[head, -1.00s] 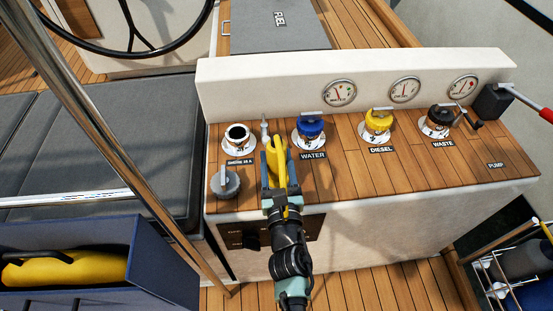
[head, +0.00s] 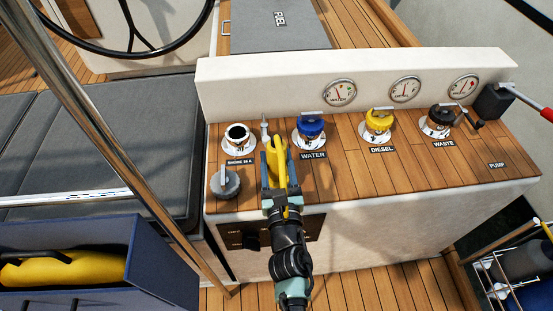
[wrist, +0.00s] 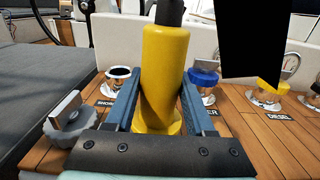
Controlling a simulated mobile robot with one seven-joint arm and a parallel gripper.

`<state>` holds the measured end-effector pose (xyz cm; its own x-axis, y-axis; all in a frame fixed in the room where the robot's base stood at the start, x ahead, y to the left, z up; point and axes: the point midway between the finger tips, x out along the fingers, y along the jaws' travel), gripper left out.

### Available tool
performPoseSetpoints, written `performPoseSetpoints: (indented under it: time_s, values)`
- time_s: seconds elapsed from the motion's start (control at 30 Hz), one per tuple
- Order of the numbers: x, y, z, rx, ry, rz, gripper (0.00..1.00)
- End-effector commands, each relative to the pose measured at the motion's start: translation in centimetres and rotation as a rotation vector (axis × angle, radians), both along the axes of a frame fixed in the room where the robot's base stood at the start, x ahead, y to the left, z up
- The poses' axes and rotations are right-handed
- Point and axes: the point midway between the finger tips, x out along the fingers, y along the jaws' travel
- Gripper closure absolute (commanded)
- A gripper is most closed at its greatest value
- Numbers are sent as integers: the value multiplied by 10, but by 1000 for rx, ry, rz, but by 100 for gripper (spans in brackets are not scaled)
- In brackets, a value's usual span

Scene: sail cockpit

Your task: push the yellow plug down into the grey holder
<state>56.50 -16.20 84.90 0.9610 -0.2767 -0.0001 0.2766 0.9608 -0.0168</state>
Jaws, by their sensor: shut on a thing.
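The yellow plug (head: 278,158) is between the fingers of my gripper (head: 280,178), over the front left of the wooden console top. In the wrist view the plug (wrist: 164,65) stands about upright, with a dark upper end and a wider yellow lower end. The blue-grey fingers of my gripper (wrist: 160,82) are shut on it from both sides. I cannot make out the grey holder for certain; the plug and gripper cover the console under them. I cannot tell whether the plug's lower end touches anything.
The shore inlet (head: 238,138) is behind left, and a grey round cap (head: 226,182) lies close left. A thin grey upright piece (head: 264,129) stands behind. The blue water cap (head: 310,128), yellow diesel cap (head: 378,122) and black waste cap (head: 438,119) stand to the right.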

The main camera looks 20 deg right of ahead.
Motion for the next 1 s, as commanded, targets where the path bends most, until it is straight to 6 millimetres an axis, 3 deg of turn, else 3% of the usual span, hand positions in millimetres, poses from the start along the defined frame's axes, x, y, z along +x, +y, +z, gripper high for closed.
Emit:
performPoseSetpoints:
  time_s: [0.47, 0.5, 0.53, 0.57, 1.0]
  values:
    - [0, 0, -9, -2, -4, 1, 100]
    - [0, 0, -8, -2, -4, 1, 42]
    - [0, 0, -7, -2, -4, 1, 37]
    - [0, 0, -7, -2, -4, 1, 33]
    - [-9, 3, -9, 0, 1, 0, 33]
